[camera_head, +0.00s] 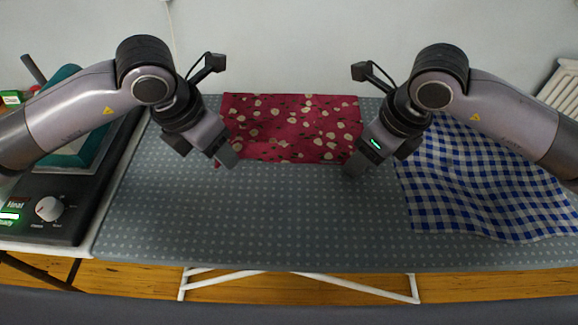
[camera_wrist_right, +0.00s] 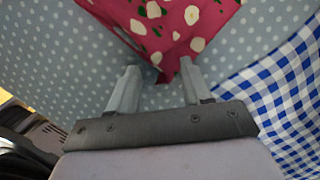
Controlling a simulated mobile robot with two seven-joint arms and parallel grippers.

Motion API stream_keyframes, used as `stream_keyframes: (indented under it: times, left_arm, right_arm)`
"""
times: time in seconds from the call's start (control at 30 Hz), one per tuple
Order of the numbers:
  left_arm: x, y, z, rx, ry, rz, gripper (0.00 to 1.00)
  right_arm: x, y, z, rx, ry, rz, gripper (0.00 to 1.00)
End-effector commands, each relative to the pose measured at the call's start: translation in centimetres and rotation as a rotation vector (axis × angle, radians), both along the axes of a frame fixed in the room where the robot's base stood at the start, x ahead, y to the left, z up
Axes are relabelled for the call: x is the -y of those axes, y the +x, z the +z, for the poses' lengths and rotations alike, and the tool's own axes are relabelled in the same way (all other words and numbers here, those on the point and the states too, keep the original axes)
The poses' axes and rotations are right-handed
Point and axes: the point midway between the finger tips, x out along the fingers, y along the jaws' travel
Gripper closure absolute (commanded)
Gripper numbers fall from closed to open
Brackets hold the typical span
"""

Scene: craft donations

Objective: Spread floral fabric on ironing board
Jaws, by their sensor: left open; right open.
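The floral fabric (camera_head: 292,127), dark red with cream flowers, lies on the far middle part of the grey dotted ironing board (camera_head: 250,220). It looks mostly flat. My left gripper (camera_head: 228,163) is open at its near left corner. My right gripper (camera_head: 355,168) is open at its near right corner. In the right wrist view a corner of the floral fabric (camera_wrist_right: 172,35) reaches between the open fingers of the right gripper (camera_wrist_right: 158,88). I cannot tell whether the fingers touch it. The left gripper's fingers partly hide the left corner.
A blue and white checked cloth (camera_head: 470,190) lies on the right of the board, partly under my right arm; it also shows in the right wrist view (camera_wrist_right: 275,105). A dark iron station with a knob (camera_head: 49,208) stands at the left. The board's near middle is clear.

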Motion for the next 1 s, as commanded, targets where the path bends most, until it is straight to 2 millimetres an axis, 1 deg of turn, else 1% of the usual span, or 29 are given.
stream_keyframes:
  times: [0.4, 0.57, 0.6, 0.67, 0.8, 0.87, 0.9, 1.0]
  left_arm:
    - [0.0, 0.0, -1.0, -0.001, 0.0, 0.0, 0.51]
    - [0.0, 0.0, -1.0, 0.0, 0.0, 0.0, 0.51]
    - [0.0, 0.0, -1.0, 0.0, 0.0, 0.0, 0.54]
    - [0.0, 0.0, -1.0, 0.0, 0.0, 0.0, 0.64]
    - [0.0, 0.0, -1.0, 0.0, 0.0, 0.0, 0.87]
    - [0.0, 0.0, -1.0, 0.0, 0.0, 0.0, 0.97]
    - [0.0, 0.0, -1.0, 0.0, 0.0, 0.0, 1.0]
    - [0.0, 0.0, -1.0, 0.0, 0.0, 0.0, 1.0]
  right_arm:
    - [0.0, 0.0, 0.0, -0.001, 0.0, 0.0, 0.51]
    - [0.0, 0.0, -0.1, -0.001, 0.0, 0.0, 0.51]
    - [0.0, 0.0, -0.1, -0.001, 0.0, 0.0, 0.54]
    - [0.0, 0.0, -0.1, -0.001, 0.0, 0.0, 0.64]
    - [0.0, 0.0, -0.1, -0.002, -0.001, 0.0, 0.87]
    - [0.0, 0.0, -0.1, -0.002, -0.001, -0.001, 0.97]
    - [0.0, 0.0, -0.1, -0.002, -0.001, -0.001, 1.0]
    - [0.0, 0.0, -0.2, -0.002, -0.001, -0.001, 1.0]
